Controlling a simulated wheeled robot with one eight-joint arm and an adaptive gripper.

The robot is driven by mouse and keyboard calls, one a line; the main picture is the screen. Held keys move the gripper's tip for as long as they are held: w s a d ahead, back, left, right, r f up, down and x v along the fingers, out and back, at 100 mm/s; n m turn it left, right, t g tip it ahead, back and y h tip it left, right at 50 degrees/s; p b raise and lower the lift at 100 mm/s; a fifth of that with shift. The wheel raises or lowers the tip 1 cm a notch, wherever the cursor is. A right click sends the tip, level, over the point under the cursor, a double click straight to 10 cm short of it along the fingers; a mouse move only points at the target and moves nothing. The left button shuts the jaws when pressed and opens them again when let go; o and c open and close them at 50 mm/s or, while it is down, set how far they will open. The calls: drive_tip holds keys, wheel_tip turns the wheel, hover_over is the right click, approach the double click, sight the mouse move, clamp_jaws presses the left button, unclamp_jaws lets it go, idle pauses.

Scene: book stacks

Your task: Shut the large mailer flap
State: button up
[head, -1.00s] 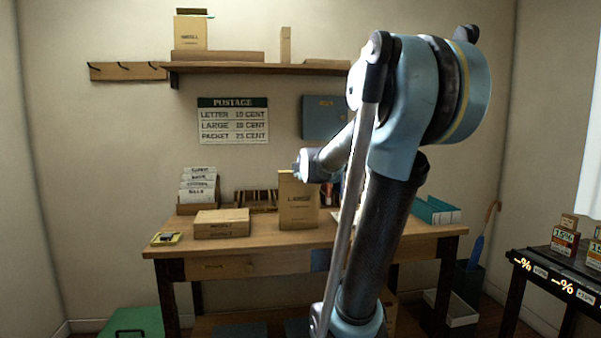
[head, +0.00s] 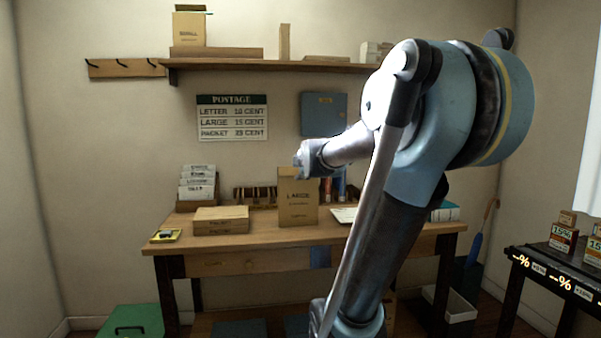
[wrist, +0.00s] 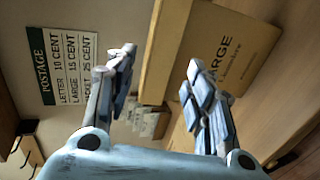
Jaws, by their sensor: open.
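The large mailer (head: 298,208) is a tan upright packet marked LARGE, standing on the desk. In the wrist view its labelled face (wrist: 236,48) lies at upper right, turned sideways. A plain tan strip, seemingly its flap (wrist: 166,48), rises from its top edge, looking upright rather than folded down. My gripper (wrist: 160,62) is open and empty, its two fingers apart on either side of the strip's lower part in the picture. In the head view my gripper (head: 304,160) is at the mailer's upper right edge. I cannot tell whether it touches the flap.
Flat boxes (head: 221,219) and a card holder (head: 197,190) stand left of the mailer on the desk (head: 270,240). Books (head: 334,188) stand behind right. A shelf (head: 270,66) and postage sign (head: 232,118) are above. The desk front is mostly clear.

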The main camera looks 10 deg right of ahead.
drive_tip(key=v, duration=0.8)
drive_tip(key=shift+f, duration=0.1)
